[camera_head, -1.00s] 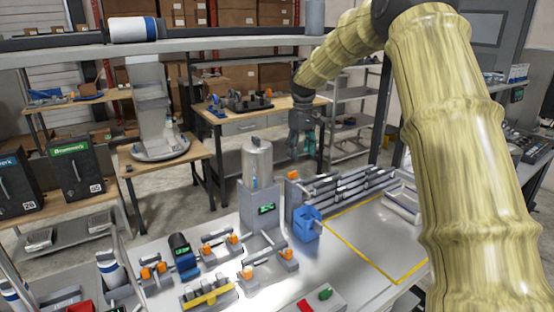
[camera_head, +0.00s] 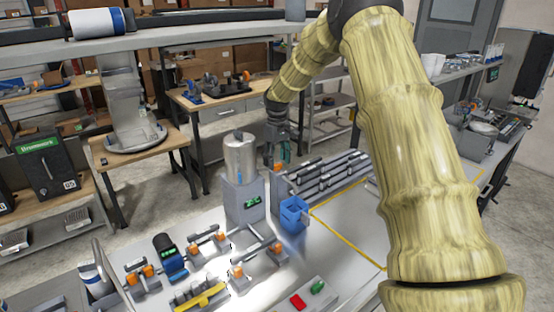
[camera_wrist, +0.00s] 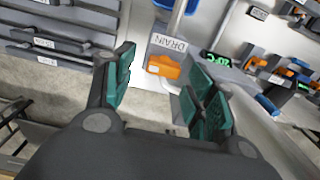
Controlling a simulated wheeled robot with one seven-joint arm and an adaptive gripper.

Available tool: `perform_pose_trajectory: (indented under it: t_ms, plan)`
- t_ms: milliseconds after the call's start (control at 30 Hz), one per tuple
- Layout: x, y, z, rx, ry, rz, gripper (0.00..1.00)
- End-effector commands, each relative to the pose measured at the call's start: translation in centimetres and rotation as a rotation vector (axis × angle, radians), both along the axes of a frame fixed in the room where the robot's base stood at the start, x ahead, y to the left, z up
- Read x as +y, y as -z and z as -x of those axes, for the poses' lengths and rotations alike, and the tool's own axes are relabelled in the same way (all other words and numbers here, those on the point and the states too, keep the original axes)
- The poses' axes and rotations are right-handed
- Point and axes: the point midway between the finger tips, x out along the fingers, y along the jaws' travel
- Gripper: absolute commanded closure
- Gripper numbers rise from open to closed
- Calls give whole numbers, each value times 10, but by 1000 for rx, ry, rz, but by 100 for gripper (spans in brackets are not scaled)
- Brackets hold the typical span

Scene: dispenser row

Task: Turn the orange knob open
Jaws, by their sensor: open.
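An orange knob (camera_wrist: 163,67) shows in the wrist view below a label reading DRAIN, between and beyond the fingertips. In the head view an orange knob (camera_head: 277,167) shows on a grey block just right of the dispenser's metal tank (camera_head: 240,155). My gripper (camera_head: 279,150) hangs beside the tank, close above that knob in the picture. In the wrist view my gripper (camera_wrist: 160,78) has its two green-padded fingers spread, with nothing between the pads. I cannot tell how far the knob is in depth. Other orange knobs (camera_head: 147,271) sit on small fittings along the bench.
A blue cup-like box (camera_head: 293,214) stands right of the dispenser's green display (camera_head: 252,201). A rack of grey bars (camera_head: 325,175) lies behind it. A yellow-outlined area (camera_head: 345,225) on the bench is clear. Red (camera_head: 298,301) and green (camera_head: 318,287) buttons are in front.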

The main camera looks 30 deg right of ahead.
Motion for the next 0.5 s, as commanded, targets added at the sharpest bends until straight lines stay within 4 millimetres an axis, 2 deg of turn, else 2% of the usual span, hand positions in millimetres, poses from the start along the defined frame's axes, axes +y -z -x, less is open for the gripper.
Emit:
perform_pose_trajectory:
  t_ms: [200, 500]
  plan:
    - [1, 14, 0, 0, -1, -1, 45]
    - [0, 17, 1, 0, 0, 0, 45]
